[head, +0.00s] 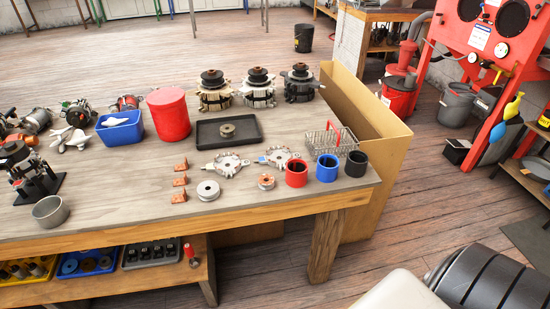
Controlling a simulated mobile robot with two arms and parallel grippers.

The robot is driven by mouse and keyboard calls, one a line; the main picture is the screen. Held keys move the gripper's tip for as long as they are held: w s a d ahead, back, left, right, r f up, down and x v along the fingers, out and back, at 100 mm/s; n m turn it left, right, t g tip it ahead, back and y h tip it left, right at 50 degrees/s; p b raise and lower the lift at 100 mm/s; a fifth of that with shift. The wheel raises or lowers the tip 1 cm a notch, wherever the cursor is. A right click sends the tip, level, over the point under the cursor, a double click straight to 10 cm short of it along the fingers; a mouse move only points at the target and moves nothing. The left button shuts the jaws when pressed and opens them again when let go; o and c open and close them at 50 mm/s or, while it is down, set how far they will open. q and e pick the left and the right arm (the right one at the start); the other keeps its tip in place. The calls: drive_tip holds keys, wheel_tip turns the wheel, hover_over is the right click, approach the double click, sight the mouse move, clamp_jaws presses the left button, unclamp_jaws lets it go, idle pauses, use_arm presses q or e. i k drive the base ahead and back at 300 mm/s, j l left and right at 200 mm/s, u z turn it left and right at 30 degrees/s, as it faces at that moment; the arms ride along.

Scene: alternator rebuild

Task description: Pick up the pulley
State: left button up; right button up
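A silver, wheel-like disc with a centre hole (208,190), which looks like a pulley, lies flat near the front of the wooden workbench (110,212). A smaller round metal part (227,130) lies in a black tray (247,141) farther back; it could also be a pulley, I cannot tell. Dark pulleys top the three assembled alternators (257,88) at the back. Neither of my grippers shows in the head view, so I cannot see whether they hold anything.
Orange wedges (180,181), silver housings (227,163) and a copper-coloured part (266,181) surround the disc. Red (296,173), blue (327,168) and black (356,164) cups and a wire basket (331,139) stand right. A red canister (169,114) stands behind. Bench front-left of the disc is clear.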

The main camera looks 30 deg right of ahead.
sight(266, 181)
drive_tip(key=z, duration=1)
